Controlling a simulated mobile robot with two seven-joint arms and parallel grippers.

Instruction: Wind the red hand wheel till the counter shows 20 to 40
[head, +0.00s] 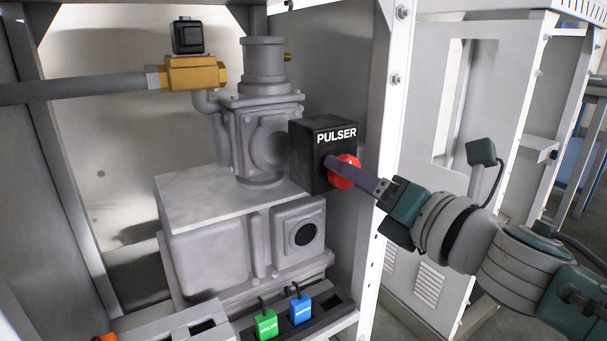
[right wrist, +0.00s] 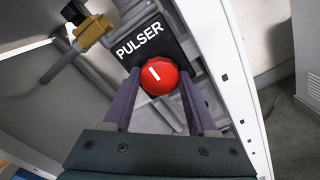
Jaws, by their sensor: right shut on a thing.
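The red hand wheel (head: 343,171) sits on the front face of the black box marked PULSER (head: 323,150). My right gripper (head: 340,168) is shut on the wheel, coming in from the right. In the right wrist view the round red wheel (right wrist: 159,77) lies between the two purple fingers of my right gripper (right wrist: 160,90), one finger at each side. A white mark on the wheel's face is slanted there. I see no counter reading in either view. My left gripper is not in view.
The grey meter body (head: 240,230) stands behind and left of the box. A white frame post (head: 385,160) rises just beside my right gripper. A green plug marked VALVE (head: 266,324) and a blue plug (head: 301,309) stand in a dark rail below.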

